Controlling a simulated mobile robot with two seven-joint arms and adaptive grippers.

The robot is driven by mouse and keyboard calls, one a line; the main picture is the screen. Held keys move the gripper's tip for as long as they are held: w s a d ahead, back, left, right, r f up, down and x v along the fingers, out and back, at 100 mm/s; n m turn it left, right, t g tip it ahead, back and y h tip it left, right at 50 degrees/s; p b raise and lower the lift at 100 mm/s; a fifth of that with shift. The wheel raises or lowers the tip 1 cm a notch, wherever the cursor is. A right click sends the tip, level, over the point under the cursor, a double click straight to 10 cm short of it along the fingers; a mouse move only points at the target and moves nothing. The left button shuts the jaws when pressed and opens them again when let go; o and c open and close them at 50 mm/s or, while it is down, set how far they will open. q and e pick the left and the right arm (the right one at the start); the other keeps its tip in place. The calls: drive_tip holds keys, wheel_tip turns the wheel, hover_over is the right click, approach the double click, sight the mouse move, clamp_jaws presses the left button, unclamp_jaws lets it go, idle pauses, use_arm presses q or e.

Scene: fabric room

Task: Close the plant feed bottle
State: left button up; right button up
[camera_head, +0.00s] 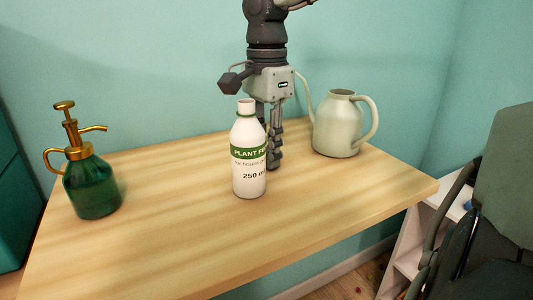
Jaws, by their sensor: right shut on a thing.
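The plant feed bottle (249,160) is white with a green label band and shows upright in the middle of the table (150,235). I cannot tell whether the fingers touch the bottle. No separate cap is visible. My left gripper is not in view.
A green glass sprayer (92,187) with a brass pump stands at the left. A pale watering can (337,127) stands at the back right, close to my right gripper. The table front is clear. A dark chair (490,210) stands at the right.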

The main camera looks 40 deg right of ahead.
drive_tip(key=shift+r, duration=0.65)
use_arm(q)
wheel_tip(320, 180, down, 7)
drive_tip(key=p, duration=0.3)
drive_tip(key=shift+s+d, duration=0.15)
use_arm(e)
wheel_tip(320, 180, up, 27)
drive_tip(key=shift+f, duration=0.2)
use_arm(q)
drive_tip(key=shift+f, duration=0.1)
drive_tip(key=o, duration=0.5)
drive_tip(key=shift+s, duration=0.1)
